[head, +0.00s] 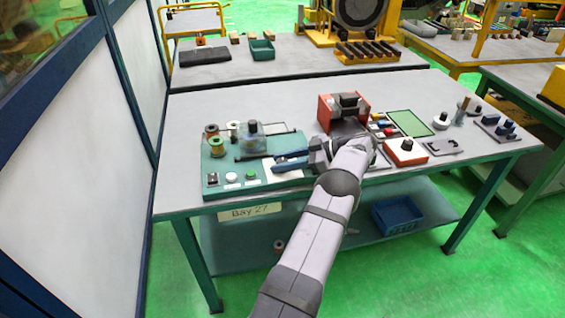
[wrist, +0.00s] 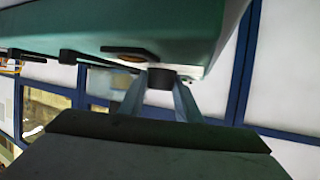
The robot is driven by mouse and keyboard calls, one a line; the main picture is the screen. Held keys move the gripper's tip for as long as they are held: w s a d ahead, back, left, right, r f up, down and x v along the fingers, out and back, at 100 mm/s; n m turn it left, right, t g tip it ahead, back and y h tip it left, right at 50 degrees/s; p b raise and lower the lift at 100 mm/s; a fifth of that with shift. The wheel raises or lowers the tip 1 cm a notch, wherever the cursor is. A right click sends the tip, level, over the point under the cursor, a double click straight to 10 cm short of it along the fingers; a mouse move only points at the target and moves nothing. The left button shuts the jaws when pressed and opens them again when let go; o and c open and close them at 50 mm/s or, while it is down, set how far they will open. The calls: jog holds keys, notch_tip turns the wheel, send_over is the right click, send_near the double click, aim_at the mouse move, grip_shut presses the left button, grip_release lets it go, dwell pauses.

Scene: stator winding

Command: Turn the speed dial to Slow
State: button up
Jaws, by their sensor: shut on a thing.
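The teal winding machine (head: 225,163) stands at the left of the table. Its teal body (wrist: 190,25) fills the top of the wrist view. A short dark round knob (wrist: 161,78), which looks like the speed dial, shows at the body's lower edge. My gripper (wrist: 160,88) has one finger on each side of this knob and is shut on it. In the head view my gripper (head: 274,161) reaches left from the wrist to the machine's right part. The dial is hard to make out there, and I cannot read its marks or setting in either view.
Copper spools (head: 212,139) stand behind. A red fixture (head: 326,108) and a red box with a knob (head: 405,152) lie to the right. The front right table edge is clear.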

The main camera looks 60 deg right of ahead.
aim_at(282, 161)
jog(key=o, duration=1.1)
jog(key=shift+c, duration=0.2)
jog(key=shift+r, duration=0.15)
notch_tip(282, 161, up, 10)
jog(key=shift+f+b, duration=0.1)
jog(key=shift+b, duration=0.55)
